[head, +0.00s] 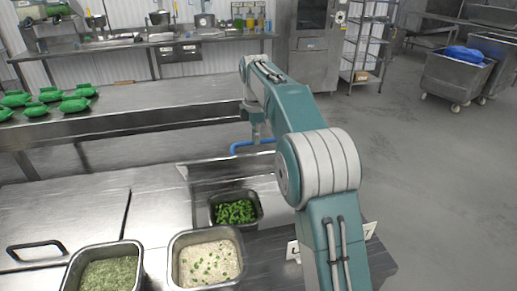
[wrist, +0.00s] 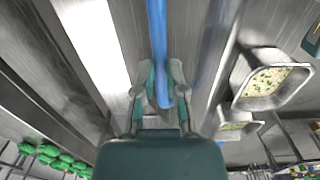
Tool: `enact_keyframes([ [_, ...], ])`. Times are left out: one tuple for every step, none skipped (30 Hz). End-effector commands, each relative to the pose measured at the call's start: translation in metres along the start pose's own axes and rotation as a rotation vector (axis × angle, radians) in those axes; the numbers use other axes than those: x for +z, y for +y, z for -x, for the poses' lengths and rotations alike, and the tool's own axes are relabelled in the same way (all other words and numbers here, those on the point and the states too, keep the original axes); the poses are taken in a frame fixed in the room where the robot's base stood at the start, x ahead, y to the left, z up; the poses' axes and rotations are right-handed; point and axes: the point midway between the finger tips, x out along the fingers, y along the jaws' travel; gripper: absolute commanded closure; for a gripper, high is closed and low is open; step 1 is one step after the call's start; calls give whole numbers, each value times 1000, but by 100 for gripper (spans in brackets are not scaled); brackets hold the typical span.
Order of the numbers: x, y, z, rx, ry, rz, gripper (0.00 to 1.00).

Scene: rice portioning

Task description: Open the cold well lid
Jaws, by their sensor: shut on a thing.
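My gripper (wrist: 158,92) is shut on a blue bar handle (wrist: 157,40), which runs between its fingers in the wrist view. In the head view, the blue handle (head: 240,148) shows at the far edge of the steel well, and my arm hides part of it. A steel panel (head: 225,172) stands sloped behind the open area with the pan of green pieces (head: 235,211). I cannot tell its exact angle. The fingers are mostly hidden by my arm in the head view.
A pan of rice with green bits (head: 206,262) and a pan of pale green food (head: 106,272) stand at the front. A flat steel cover with a black handle (head: 35,250) lies left. Green packets (head: 75,104) lie on the back table. The floor at right is open.

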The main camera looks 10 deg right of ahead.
Motion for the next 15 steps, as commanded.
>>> enact_keyframes([
  [0, 8, -14, -12, 0, -1, 100],
  [0, 10, -14, -13, 0, -1, 100],
  [0, 12, -13, -14, 0, -1, 100],
  [0, 15, -12, -14, 0, -1, 100],
  [0, 16, -12, -15, 0, -1, 100],
  [0, 19, -11, -16, 0, -1, 100],
  [0, 21, -10, -16, 0, -1, 100],
  [0, 23, -10, -17, 0, -1, 100],
  [0, 25, -9, -18, 0, -1, 100],
  [0, 27, -9, -18, 0, -1, 100],
  [0, 29, -8, -18, 0, -1, 100],
  [0, 31, -8, -18, 0, -1, 100],
  [0, 32, -7, -19, 0, -1, 100],
  [0, 34, -7, -18, 0, -1, 100],
  [0, 36, -6, -18, 0, -1, 100],
])
